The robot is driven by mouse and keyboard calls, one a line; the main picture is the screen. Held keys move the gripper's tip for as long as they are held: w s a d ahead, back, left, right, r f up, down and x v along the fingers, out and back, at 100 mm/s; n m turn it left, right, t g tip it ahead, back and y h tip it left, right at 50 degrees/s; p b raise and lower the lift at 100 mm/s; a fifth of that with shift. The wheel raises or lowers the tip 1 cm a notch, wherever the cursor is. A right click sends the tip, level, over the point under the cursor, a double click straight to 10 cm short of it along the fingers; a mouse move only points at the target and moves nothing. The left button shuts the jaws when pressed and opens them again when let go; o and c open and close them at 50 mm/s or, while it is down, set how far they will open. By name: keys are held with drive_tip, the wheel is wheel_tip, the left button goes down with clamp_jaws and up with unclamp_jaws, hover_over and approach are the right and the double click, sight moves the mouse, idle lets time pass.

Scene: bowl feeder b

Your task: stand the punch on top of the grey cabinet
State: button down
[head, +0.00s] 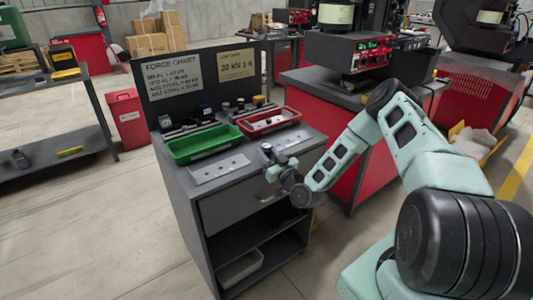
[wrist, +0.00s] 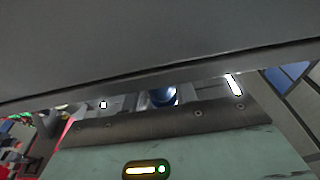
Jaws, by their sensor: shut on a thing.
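The grey cabinet (head: 232,210) stands in the middle of the head view, with a drawer front and open shelves below its top. My gripper (head: 268,157) is at the front right edge of the cabinet top. It is shut on a small dark, rounded thing, which I take for the punch (wrist: 158,97); in the wrist view it shows between the fingers with a bluish shine. Most of the punch is hidden, and I cannot tell its tilt or whether it touches the cabinet. A large grey surface fills the upper wrist view, very close.
A green tray (head: 205,144) and a red tray (head: 268,122) sit on the cabinet top. A metal plate with small parts (head: 218,167) lies in front of the green tray. A force chart board (head: 172,75) rises behind. A red-fronted machine bench (head: 350,185) stands close on the right.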

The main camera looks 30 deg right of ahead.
drive_tip(key=c, duration=1.5)
unclamp_jaws()
drive_tip(key=shift+f, duration=0.15)
drive_tip(key=shift+o, duration=0.6)
drive_tip(key=shift+s, duration=0.1)
